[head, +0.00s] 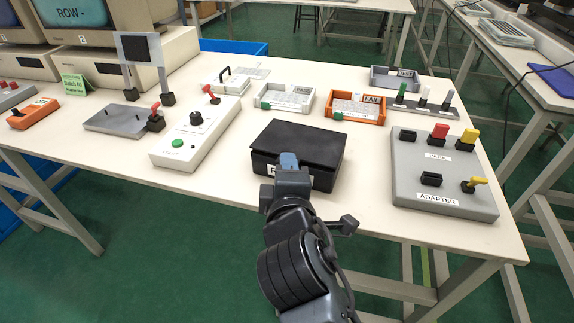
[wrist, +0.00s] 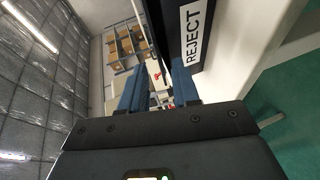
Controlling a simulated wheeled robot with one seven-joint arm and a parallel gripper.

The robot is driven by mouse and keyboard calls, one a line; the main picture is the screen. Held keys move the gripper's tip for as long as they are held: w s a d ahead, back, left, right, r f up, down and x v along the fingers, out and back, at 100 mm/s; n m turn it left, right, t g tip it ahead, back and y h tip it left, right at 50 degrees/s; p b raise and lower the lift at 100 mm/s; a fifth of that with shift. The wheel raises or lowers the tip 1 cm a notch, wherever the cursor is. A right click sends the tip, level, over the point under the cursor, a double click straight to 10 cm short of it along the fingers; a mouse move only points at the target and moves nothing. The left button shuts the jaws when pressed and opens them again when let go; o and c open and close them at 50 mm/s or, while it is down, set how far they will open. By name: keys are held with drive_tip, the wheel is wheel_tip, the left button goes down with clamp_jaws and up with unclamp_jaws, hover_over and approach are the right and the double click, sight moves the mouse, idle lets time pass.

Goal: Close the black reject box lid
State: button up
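The black reject box (head: 325,178) stands near the table's front edge in the head view. Its black lid (head: 304,140) lies over the top and looks nearly level; I cannot tell whether it is fully down. My gripper (head: 288,159) is at the box's front upper edge and covers part of the white label. In the wrist view, the blue fingers of my gripper (wrist: 158,85) stand apart with a gap between them. The REJECT label (wrist: 192,38) is just beyond the right finger, and a dark lid edge (wrist: 158,30) lies ahead of the gap. Contact cannot be made out.
A grey adapter panel (head: 445,165) with coloured levers stands right of the box. A white control box (head: 195,135) with a green button is on the left. Bare table shows on both sides of the box.

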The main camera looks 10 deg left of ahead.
drive_tip(key=v, duration=0.6)
